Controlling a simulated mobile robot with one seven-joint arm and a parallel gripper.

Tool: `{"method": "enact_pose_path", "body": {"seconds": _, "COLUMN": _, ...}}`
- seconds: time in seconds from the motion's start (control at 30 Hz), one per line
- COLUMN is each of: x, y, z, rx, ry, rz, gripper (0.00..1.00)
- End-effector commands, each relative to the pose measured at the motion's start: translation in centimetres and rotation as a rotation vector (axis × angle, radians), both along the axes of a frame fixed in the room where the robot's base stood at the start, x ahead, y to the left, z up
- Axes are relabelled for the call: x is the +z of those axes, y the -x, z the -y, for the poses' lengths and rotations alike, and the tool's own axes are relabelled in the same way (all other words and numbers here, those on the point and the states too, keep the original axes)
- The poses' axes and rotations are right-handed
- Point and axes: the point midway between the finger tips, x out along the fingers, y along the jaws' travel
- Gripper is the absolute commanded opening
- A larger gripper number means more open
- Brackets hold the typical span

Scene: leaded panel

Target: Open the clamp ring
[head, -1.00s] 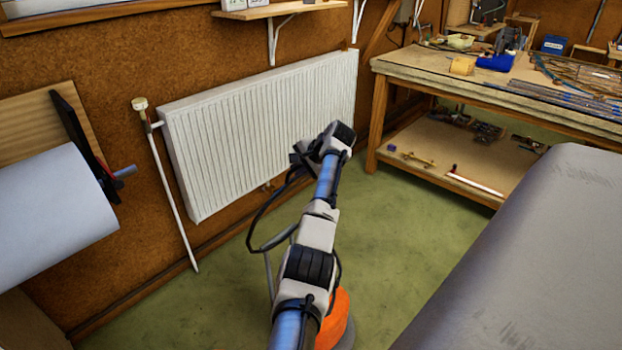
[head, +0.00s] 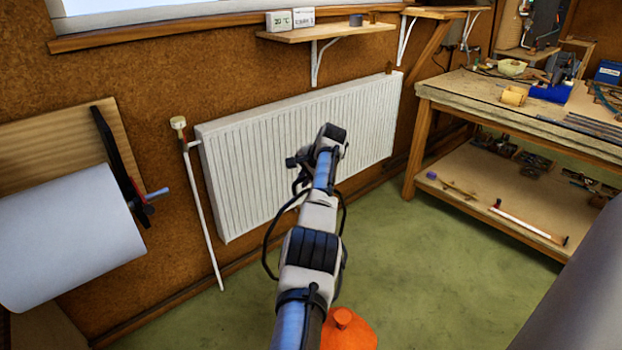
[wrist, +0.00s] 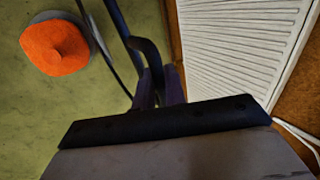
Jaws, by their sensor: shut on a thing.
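I cannot pick out a clamp ring in either view. My gripper (wrist: 160,88) shows in the wrist view with its two dark fingers close together. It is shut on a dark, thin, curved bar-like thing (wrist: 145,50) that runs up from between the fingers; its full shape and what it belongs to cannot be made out. In the head view my arm reaches forward in front of the white radiator, and the fingertips are hidden behind the wrist.
A ribbed white radiator (head: 300,150) hangs on the brown wall. A paper roll (head: 70,235) is at the left. A workbench (head: 530,110) with tools stands at the right. An unclear orange domed shape (head: 348,330) shows low down. Green floor (head: 420,260) lies open between.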

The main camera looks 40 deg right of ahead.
Motion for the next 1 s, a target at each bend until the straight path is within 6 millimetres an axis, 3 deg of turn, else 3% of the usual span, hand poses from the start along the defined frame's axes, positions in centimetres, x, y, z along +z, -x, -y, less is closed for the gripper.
{"method": "enact_pose_path", "body": {"seconds": 0.67, "x": -0.29, "y": -0.44, "z": -0.56, "rx": 0.0, "ry": 0.001, "rz": -0.024, "gripper": 0.0}}
{"method": "enact_pose_path", "body": {"seconds": 0.7, "x": -0.29, "y": -0.44, "z": -0.56, "rx": 0.001, "ry": 0.002, "rz": -0.024, "gripper": 0.15}}
{"method": "enact_pose_path", "body": {"seconds": 0.8, "x": -0.27, "y": -0.44, "z": -0.55, "rx": 0.0, "ry": 0.001, "rz": -0.024, "gripper": 0.28}}
{"method": "enact_pose_path", "body": {"seconds": 1.0, "x": -0.33, "y": -0.4, "z": -0.54, "rx": 0.0, "ry": 0.0, "rz": -0.024, "gripper": 0.3}}
